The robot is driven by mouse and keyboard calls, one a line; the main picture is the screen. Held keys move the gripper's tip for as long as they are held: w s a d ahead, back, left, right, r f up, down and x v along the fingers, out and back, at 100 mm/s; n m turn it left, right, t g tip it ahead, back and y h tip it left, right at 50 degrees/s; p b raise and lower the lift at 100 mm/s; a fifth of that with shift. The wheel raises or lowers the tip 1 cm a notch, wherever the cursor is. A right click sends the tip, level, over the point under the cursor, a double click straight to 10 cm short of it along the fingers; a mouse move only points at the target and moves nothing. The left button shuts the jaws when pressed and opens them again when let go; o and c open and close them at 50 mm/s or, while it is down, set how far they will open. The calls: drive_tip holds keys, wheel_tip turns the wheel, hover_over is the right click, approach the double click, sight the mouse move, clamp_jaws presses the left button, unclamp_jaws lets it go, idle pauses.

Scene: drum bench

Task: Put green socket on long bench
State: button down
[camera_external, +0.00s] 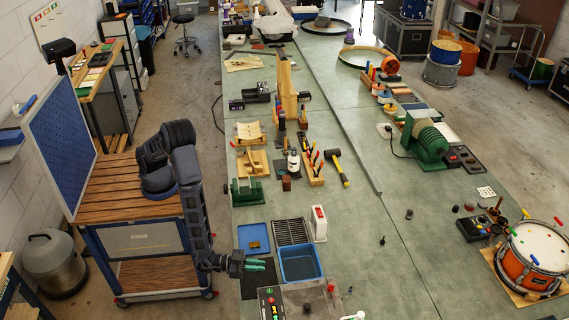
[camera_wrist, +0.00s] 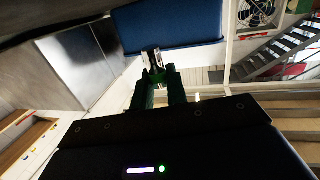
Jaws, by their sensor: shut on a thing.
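My gripper (camera_external: 265,265) is at the left side of the long bench (camera_external: 355,215), beside the blue bin. In the wrist view its two dark green fingers (camera_wrist: 154,82) point away from the camera. They are shut on a small piece with a silvery part and a green part, the green socket (camera_wrist: 154,62), at the fingertips. The fingers hide part of it. In the external view the socket is too small to make out. I cannot tell its height above the bench top.
A blue bin (camera_external: 300,264), a black rack (camera_external: 291,231) and a flat blue tray (camera_external: 253,238) lie near my gripper. A white and red box (camera_external: 318,224) stands behind the bin. A control panel (camera_external: 297,301) is at the front. Bare bench top lies to the right of the bin.

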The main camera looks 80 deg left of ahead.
sight(258, 272)
drive_tip(key=shift+f, duration=1.95)
drive_tip(key=shift+f, duration=0.2)
drive_tip(key=c, duration=1.4)
unclamp_jaws()
drive_tip(key=shift+r, duration=0.1)
